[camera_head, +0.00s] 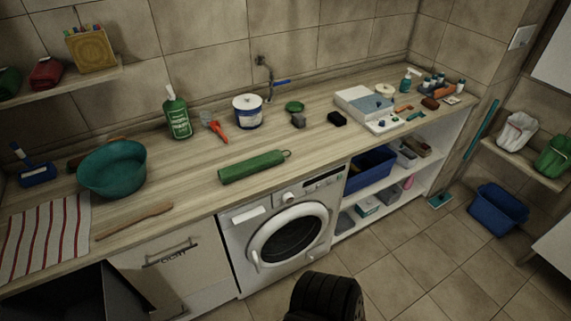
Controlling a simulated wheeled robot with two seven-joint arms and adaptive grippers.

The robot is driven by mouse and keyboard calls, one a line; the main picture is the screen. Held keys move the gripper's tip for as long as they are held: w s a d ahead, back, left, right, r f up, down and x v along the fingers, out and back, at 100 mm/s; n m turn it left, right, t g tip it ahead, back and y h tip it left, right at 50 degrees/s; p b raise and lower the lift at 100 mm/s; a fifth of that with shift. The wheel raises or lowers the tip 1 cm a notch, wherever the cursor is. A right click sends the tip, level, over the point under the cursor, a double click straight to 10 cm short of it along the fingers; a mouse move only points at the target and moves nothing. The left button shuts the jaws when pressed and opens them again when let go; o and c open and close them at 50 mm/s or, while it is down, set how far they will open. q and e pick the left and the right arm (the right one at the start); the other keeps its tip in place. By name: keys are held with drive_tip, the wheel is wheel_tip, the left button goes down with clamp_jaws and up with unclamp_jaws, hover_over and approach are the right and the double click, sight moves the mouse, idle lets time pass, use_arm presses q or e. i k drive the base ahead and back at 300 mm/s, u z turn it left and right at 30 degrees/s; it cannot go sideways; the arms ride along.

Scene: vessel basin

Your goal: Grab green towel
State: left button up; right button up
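A rolled green towel (252,167) with a small loop at its right end lies on the wooden counter, near the front edge above the washing machine. Its whole top side shows and nothing covers it. No left or right gripper can be made out in the head view.
The counter (180,202) holds a teal bowl (112,168), a green bottle (177,113), an orange-handled tool (214,126), a white-and-blue tub (248,111) and a wooden stick (134,220). A washing machine (282,229) stands below. A striped cloth (45,238) lies at left.

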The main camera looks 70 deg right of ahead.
sight(233, 172)
drive_tip(key=z, duration=1.55)
drive_tip(key=k, duration=1.05)
drive_tip(key=z, duration=0.7)
drive_tip(key=i, duration=1.35)
drive_tip(key=u, duration=0.25)
